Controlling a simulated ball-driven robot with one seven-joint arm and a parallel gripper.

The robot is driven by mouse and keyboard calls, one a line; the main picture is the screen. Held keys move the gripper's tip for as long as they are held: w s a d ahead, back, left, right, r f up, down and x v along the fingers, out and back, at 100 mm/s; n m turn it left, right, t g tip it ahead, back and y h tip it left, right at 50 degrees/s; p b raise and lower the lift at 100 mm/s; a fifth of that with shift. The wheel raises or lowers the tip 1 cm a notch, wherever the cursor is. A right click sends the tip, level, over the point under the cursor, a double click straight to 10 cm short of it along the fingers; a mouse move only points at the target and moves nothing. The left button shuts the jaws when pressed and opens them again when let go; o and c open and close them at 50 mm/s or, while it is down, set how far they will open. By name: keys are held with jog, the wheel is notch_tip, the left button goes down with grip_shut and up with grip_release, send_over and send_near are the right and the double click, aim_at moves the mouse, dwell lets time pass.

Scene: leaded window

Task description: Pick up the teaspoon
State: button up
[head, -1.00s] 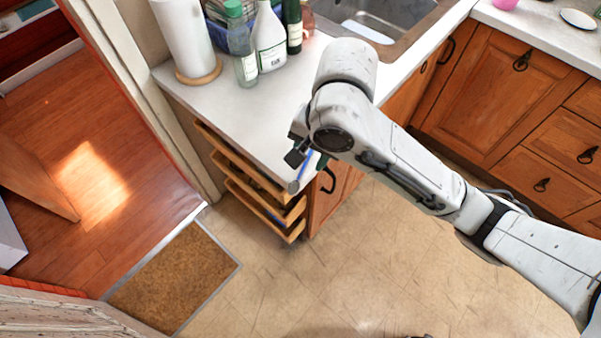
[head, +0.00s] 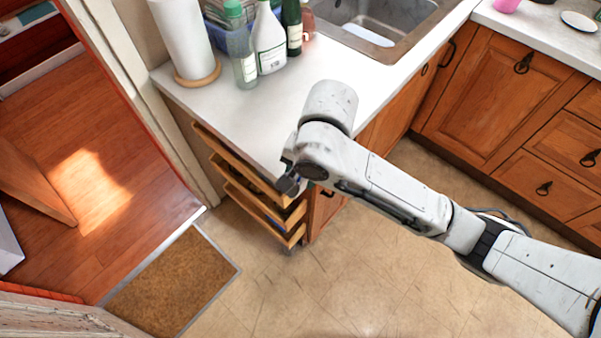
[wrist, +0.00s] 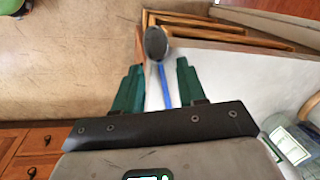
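The teaspoon (wrist: 156,43) has a dark grey bowl and a blue handle. In the wrist view it lies at the corner of the white countertop, its bowl at the edge by the drawers. Its handle runs back between my gripper's two fingers. My gripper (wrist: 158,65) is open, with its green fingers apart on either side of the handle and a gap on both sides. I cannot tell its exact height above the counter. In the head view my arm hides the teaspoon and the fingers.
Several open wooden drawers (head: 255,203) stick out below the counter corner. Bottles (head: 268,40), a paper towel roll (head: 183,38) and a sink (head: 385,22) are further back on the countertop (head: 225,105). The counter in front of them is clear. A brown mat (head: 172,283) lies on the floor.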

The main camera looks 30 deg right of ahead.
grip_shut()
dwell(0.3)
